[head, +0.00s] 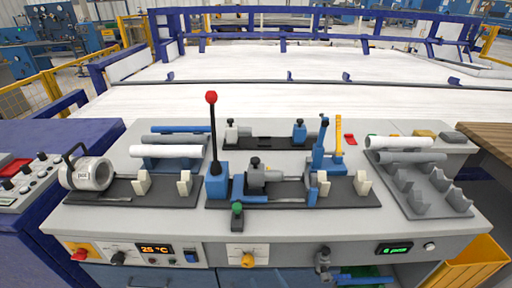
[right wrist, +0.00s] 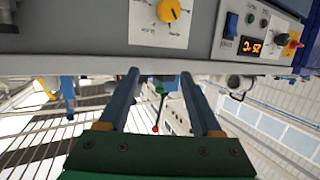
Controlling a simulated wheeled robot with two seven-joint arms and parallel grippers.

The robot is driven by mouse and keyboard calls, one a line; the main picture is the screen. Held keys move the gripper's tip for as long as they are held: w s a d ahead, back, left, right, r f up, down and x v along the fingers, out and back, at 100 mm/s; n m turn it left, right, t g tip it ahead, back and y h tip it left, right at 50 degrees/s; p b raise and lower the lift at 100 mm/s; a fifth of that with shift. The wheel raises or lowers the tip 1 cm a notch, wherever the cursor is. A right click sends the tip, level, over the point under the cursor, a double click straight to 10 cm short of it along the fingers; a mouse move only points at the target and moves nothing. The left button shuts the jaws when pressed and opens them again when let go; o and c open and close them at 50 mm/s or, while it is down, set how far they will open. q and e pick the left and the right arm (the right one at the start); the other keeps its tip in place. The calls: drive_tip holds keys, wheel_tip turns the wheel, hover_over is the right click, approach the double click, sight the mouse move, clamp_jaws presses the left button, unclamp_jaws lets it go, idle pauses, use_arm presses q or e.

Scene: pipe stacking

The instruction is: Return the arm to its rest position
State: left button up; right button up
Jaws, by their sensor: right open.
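My right gripper (right wrist: 159,76) shows in the right wrist view, with its two dark fingers apart and nothing between them. It is in front of the bench's control panel (right wrist: 205,55), which appears upside down there. I cannot make out the right gripper clearly in the head view. My left gripper is in neither view. In the head view a white pipe (head: 167,151) lies at the left of the bench, with a dark pipe (head: 174,139) behind it. A white pipe (head: 398,142) and a grey pipe (head: 412,157) lie on the grey rack at the right.
A red-balled lever (head: 211,98) stands up near the bench's middle. A clamp fixture (head: 265,176) is beside it. A valve handle (head: 322,262) sticks out of the bench front. A yellow bin (head: 470,262) hangs at the lower right. A wooden table (head: 490,140) adjoins the right side.

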drive_tip(key=s+d+f+g+h, duration=0.25)
drive_tip(key=s+d+f, duration=0.2)
drive_tip(key=f, duration=0.45)
drive_tip(key=s+d+f+g+h, duration=0.1)
drive_tip(key=s+d+f+g, duration=0.25)
drive_tip(key=s+f, duration=0.4)
drive_tip(key=s+d+f+m+g+h, duration=0.1)
drive_tip(key=s+d+f+g, duration=0.2)
drive_tip(key=s, duration=0.6)
drive_tip(key=s+d+f+m+g+h, duration=0.1)
drive_tip(key=s+d+f+g, duration=0.3)
drive_tip(key=s+f, duration=0.3)
drive_tip(key=shift+s+d+f, duration=0.3)
drive_tip(key=shift+s+d, duration=0.25)
drive_tip(key=shift+s, duration=0.4)
